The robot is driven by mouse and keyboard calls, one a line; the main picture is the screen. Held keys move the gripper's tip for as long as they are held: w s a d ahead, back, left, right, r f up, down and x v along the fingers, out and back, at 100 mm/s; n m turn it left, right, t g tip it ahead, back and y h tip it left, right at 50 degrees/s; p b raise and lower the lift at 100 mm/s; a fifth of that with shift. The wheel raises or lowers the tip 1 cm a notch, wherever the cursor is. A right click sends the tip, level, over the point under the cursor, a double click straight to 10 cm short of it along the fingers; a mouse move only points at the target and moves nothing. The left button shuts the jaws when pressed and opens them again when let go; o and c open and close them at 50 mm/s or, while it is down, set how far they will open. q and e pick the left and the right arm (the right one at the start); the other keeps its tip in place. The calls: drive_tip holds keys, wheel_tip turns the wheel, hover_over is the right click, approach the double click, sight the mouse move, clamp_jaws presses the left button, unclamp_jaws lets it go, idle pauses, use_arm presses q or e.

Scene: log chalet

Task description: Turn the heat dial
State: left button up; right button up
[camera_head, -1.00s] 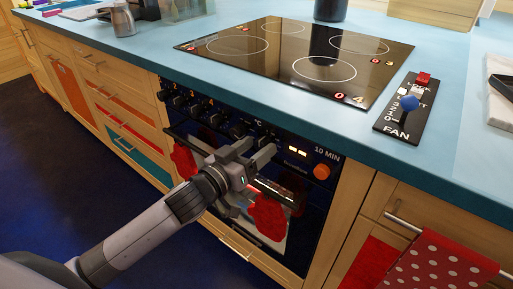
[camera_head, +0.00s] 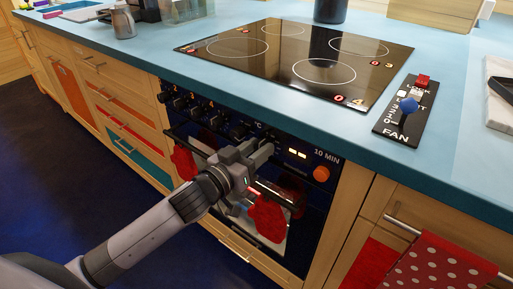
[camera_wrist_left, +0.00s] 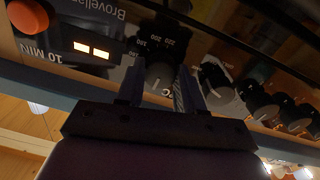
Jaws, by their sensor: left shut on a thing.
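The heat dial (camera_wrist_left: 160,72) is a dark round knob on a black scale plate with temperature numbers, on the oven's front panel. My left gripper (camera_head: 256,146) is at the panel, left of the lit display. In the left wrist view its two fingers (camera_wrist_left: 160,88) stand on either side of the dial, and the gripper is shut on it. In the head view the gripper mostly hides the dial. My right gripper is in neither current view.
Several other black knobs (camera_head: 190,104) line the panel to the left. An orange button (camera_head: 321,174) sits right of the display. Red oven mitts (camera_head: 268,219) hang below the gripper. The blue counter edge (camera_head: 300,130) runs just above the panel.

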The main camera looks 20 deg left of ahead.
use_arm(q)
drive_tip(key=m+p, duration=0.1)
drive_tip(key=m, duration=0.1)
drive_tip(key=m+p, duration=0.2)
drive_tip(key=shift+r+m, duration=0.2)
drive_tip(key=shift+m, duration=0.2)
drive_tip(key=m+p, duration=0.1)
drive_tip(key=m, duration=0.5)
drive_tip(key=m+p, duration=0.1)
drive_tip(key=m, duration=0.4)
drive_tip(key=m+y+p, duration=0.1)
drive_tip(key=m+p, duration=0.1)
drive_tip(key=m, duration=0.4)
drive_tip(key=shift+s+d+f+m, duration=0.1)
drive_tip(key=shift+d+f+m, duration=0.1)
drive_tip(key=shift+f+m, duration=0.1)
drive_tip(key=o, duration=1)
drive_tip(key=shift+o, duration=0.2)
drive_tip(key=shift+s, duration=0.1)
